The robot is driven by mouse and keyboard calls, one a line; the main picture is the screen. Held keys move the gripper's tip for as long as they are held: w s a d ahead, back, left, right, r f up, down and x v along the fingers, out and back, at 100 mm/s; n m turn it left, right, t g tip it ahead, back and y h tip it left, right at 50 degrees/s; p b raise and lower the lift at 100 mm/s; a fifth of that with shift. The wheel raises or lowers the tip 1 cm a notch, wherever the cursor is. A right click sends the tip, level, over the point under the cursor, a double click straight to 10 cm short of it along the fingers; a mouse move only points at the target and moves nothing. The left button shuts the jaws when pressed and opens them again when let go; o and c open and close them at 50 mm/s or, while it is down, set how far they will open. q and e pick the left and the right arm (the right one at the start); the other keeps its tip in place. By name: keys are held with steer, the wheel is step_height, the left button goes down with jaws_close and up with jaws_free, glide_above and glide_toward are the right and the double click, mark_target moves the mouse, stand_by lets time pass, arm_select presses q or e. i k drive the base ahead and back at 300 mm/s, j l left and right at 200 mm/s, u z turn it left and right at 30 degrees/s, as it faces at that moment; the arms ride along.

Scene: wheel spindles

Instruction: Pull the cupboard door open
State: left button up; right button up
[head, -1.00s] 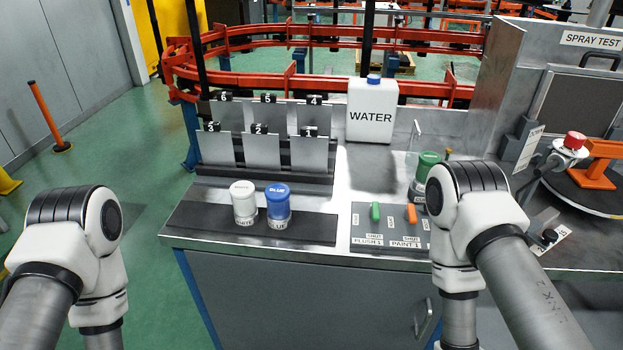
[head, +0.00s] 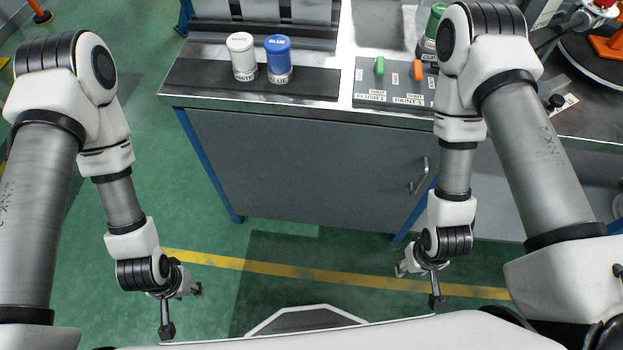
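The cupboard door (head: 300,165) is a flat grey panel under the bench top. It looks shut, flush with the bench front. Its metal bar handle (head: 421,176) stands upright near the door's right edge. My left gripper (head: 182,311) hangs low at the bottom left, over the floor, with its fingers spread and nothing between them. My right gripper (head: 419,287) hangs below the handle in the picture, also with fingers spread and empty. Neither gripper touches the door or the handle.
A white-lidded pot (head: 242,58) and a blue-lidded pot (head: 279,60) stand on the bench top above the door. Switches (head: 380,67) sit to their right. Green floor with a yellow line (head: 300,272) lies clear before the cupboard.

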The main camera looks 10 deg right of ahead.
mark_target(302, 170)
steer(key=k+l+z, duration=0.15)
steer(key=l, duration=0.5)
steer(key=k+l+z, duration=0.1)
steer(key=l, duration=0.6)
steer(key=l+z, duration=0.15)
steer(key=l, duration=0.5)
steer(key=k, duration=0.05)
